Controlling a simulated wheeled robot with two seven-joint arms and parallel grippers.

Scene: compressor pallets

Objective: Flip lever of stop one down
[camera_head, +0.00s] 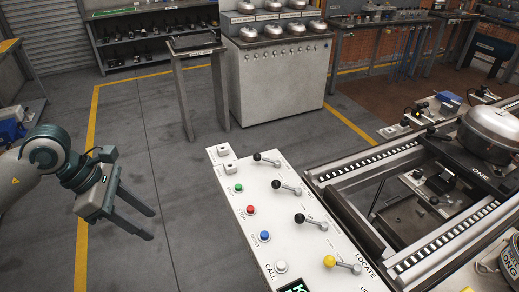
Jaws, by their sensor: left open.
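My left gripper (150,224) is open and empty. It hangs over the floor to the left of the white control panel (236,200), apart from it. The panel carries a column of levers: a far black-knobbed lever (267,159), a second black-knobbed lever (287,188), a third black-knobbed lever (311,222) and a near yellow-knobbed lever (342,264). The lever labels are too small to read, so I cannot tell which is stop one. My right gripper is not in view.
Green (239,188), red (251,210), blue (265,235) and white (281,266) buttons line the panel's left side. A roller conveyor (375,170) with a pallet marked ONE (481,171) bearing a compressor (490,132) stands at right. Floor left of the panel is clear.

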